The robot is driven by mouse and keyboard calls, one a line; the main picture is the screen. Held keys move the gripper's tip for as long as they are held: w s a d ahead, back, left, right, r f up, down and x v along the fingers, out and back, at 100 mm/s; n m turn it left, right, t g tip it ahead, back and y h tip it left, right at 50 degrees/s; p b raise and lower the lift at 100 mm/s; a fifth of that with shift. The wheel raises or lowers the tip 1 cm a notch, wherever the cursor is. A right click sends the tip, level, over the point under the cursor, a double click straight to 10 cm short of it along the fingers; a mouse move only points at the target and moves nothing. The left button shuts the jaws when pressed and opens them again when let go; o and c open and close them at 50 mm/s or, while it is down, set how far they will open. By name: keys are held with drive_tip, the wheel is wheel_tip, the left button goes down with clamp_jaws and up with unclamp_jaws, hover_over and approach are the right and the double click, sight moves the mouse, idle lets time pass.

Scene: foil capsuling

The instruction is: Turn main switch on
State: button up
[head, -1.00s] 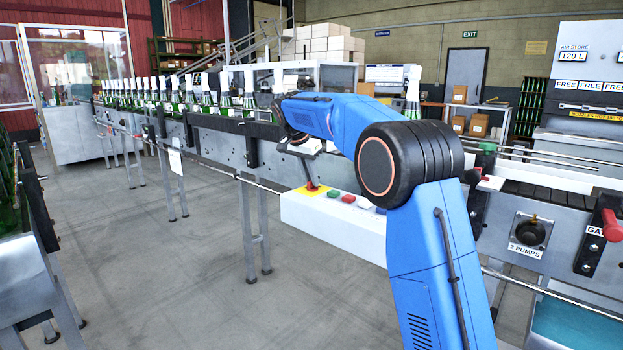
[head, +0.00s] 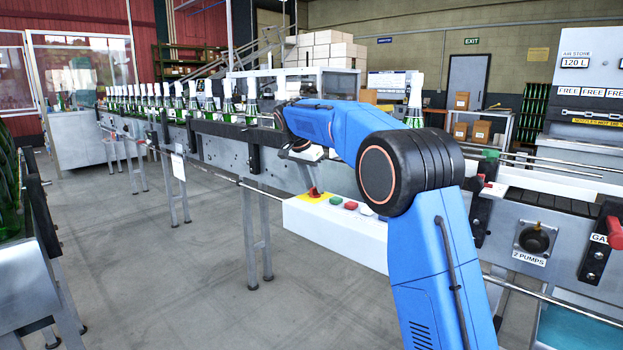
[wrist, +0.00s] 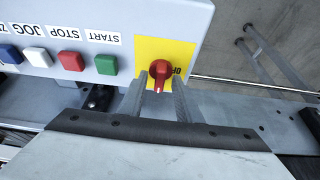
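The main switch is a red rotary knob (wrist: 160,74) on a yellow plate (wrist: 152,50), with partly covered, upside-down lettering beside it. It also shows in the head view (head: 315,193) at the left end of a white control box (head: 335,233). In the wrist view my gripper (wrist: 160,88) is open. Its two grey fingers point at the knob, one on each side of its lower part, with gaps between. I cannot tell whether either finger touches it. In the head view the gripper is small and partly hidden by my blue arm.
Green (wrist: 106,65), red (wrist: 71,61), white (wrist: 38,57) and blue (wrist: 10,54) buttons sit in a row beside the switch. The conveyor (head: 223,142) with green bottles runs behind the box. Open floor (head: 180,270) lies in front.

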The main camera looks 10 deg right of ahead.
drive_tip(key=v, duration=1.7)
drive_tip(key=shift+r, duration=0.2)
drive_tip(key=s+d+f+n+y, duration=0.15)
drive_tip(key=s+d, duration=0.25)
drive_tip(key=s, duration=0.4)
drive_tip(key=s+d+f+n, duration=0.2)
drive_tip(key=s+d+n, duration=0.1)
drive_tip(key=s, duration=0.6)
drive_tip(key=s+d+f+n+y, duration=0.15)
drive_tip(key=s+d, duration=0.25)
drive_tip(key=s, duration=0.4)
drive_tip(key=s+d+f+n+t, duration=0.2)
drive_tip(key=s+f+n, duration=0.3)
drive_tip(key=s+f, duration=2)
drive_tip(key=s, duration=0.3)
drive_tip(key=shift+s+d+f+y, duration=0.15)
drive_tip(key=shift+d+f+y, duration=0.2)
drive_tip(key=shift+f+y, duration=0.05)
